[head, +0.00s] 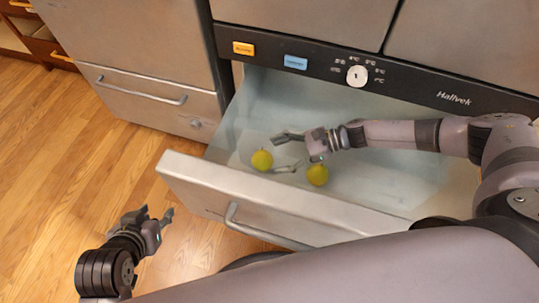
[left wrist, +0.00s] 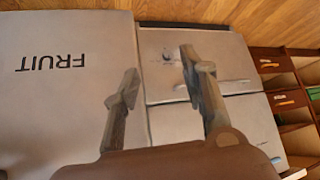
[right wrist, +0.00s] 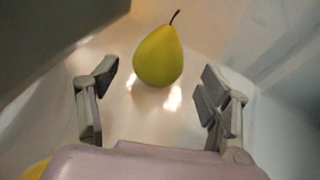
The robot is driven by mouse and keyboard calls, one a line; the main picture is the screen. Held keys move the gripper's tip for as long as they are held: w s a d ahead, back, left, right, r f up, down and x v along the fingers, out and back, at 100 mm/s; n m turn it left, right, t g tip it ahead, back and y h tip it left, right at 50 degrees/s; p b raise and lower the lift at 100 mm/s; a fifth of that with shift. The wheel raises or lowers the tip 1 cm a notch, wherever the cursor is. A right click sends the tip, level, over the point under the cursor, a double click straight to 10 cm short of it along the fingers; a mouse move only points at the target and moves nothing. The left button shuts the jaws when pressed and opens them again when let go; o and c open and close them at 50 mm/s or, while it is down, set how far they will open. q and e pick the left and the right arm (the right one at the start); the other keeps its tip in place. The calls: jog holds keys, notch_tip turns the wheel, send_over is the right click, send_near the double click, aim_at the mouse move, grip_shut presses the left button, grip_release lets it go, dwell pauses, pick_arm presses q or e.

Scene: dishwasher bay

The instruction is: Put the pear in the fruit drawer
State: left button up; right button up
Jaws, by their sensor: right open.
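A yellow-green pear (head: 262,160) lies in the pulled-out drawer (head: 285,195). In the right wrist view the pear (right wrist: 158,56) has a dark stem and sits ahead of the fingertips, lined up with the gap between them. My right gripper (head: 281,154) is open and empty inside the drawer, with its fingertips close to the pear. The right wrist view shows the open fingers (right wrist: 158,90) apart from it. My left gripper (head: 158,215) is outside, left of the drawer front. Its fingers (left wrist: 160,72) are apart and empty.
A second yellow-green fruit (head: 317,175) lies in the drawer beside my right gripper. A panel reading FRUIT (left wrist: 50,63) shows upside down in the left wrist view. A closed drawer (head: 150,98) is at left. Wooden floor (head: 60,150) is clear there.

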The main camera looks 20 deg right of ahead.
jog(key=v, duration=0.3)
jog(key=shift+d+r, duration=0.1)
jog(key=shift+d, duration=0.2)
pick_arm(q)
jog(key=shift+s+a+f+g, duration=0.2)
jog(key=shift+s+f+g, duration=0.1)
jog(key=shift+s, duration=0.2)
jog(key=shift+s+a+f+g, duration=0.15)
jog(key=shift+s+f+g, duration=0.15)
jog(key=shift+s, duration=0.2)
jog(key=shift+r, duration=0.1)
pick_arm(e)
jog(key=shift+r, duration=0.1)
